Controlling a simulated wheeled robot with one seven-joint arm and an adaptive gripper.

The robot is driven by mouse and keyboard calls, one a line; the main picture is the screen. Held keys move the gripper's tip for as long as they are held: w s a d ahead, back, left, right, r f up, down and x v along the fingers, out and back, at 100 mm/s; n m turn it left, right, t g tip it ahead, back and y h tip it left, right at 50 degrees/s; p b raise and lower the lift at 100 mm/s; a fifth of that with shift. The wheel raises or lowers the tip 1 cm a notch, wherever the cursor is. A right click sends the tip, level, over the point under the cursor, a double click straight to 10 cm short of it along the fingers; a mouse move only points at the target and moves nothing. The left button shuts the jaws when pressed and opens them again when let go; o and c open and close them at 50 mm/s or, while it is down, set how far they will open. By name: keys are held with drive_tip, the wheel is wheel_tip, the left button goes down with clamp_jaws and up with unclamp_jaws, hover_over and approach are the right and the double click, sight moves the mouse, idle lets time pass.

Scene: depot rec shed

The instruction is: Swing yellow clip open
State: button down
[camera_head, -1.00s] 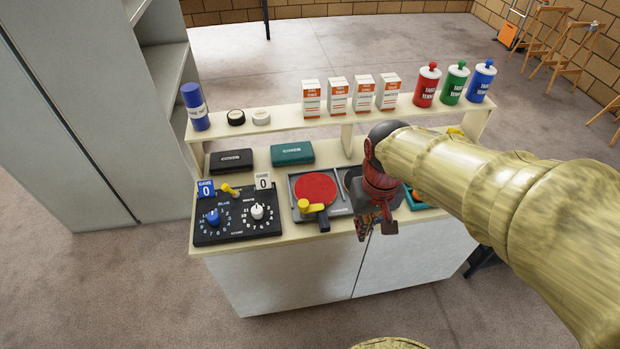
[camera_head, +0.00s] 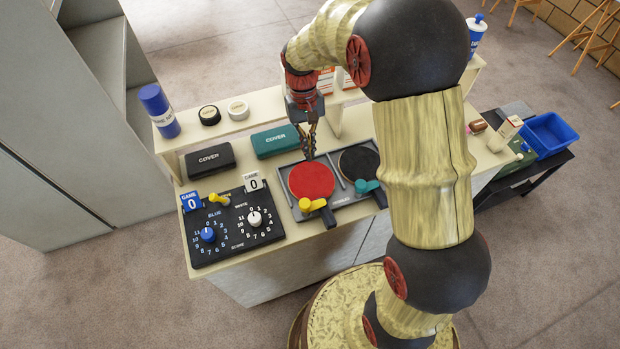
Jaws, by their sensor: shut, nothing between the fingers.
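The yellow clip (camera_head: 311,204) lies across the lower part of the red paddle (camera_head: 312,181), near its dark handle, in a grey tray (camera_head: 343,203) on the counter. A teal clip (camera_head: 368,187) sits in the same way on the black paddle (camera_head: 358,162) to its right. My gripper (camera_head: 309,157) points down over the far edge of the red paddle, beyond the yellow clip and apart from it. Its fingers are shut and empty. Whether the fingertips touch the paddle or tray I cannot tell.
A black scoreboard (camera_head: 231,224) with a small yellow lever (camera_head: 218,199) lies at left. A black case (camera_head: 209,159) and a teal case (camera_head: 275,141) lie behind. A raised shelf (camera_head: 190,135) holds a blue canister (camera_head: 158,110) and rolls. A blue bin (camera_head: 548,134) stands at right.

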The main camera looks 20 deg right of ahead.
sight(321, 197)
drive_tip(key=shift+w, duration=0.1)
drive_tip(key=b+x, duration=0.3)
drive_tip(key=x, duration=0.7)
drive_tip(key=shift+f, duration=0.3)
drive_tip(key=s, duration=0.2)
drive_tip(key=shift+s+r+b, duration=0.25)
drive_tip(key=shift+s+b, duration=0.15)
drive_tip(key=shift+s+a, duration=0.1)
drive_tip(key=shift+s, duration=0.65)
drive_tip(key=shift+s+d+r+m+p, duration=0.25)
drive_tip(key=shift+s+d+m+p, duration=0.15)
drive_tip(key=shift+m+p, duration=0.55)
drive_tip(key=shift+s+d+f+m+y+p, duration=0.1)
drive_tip(key=shift+s+m+y+p, duration=0.2)
drive_tip(key=shift+m, duration=0.25)
drive_tip(key=shift+f, duration=0.1)
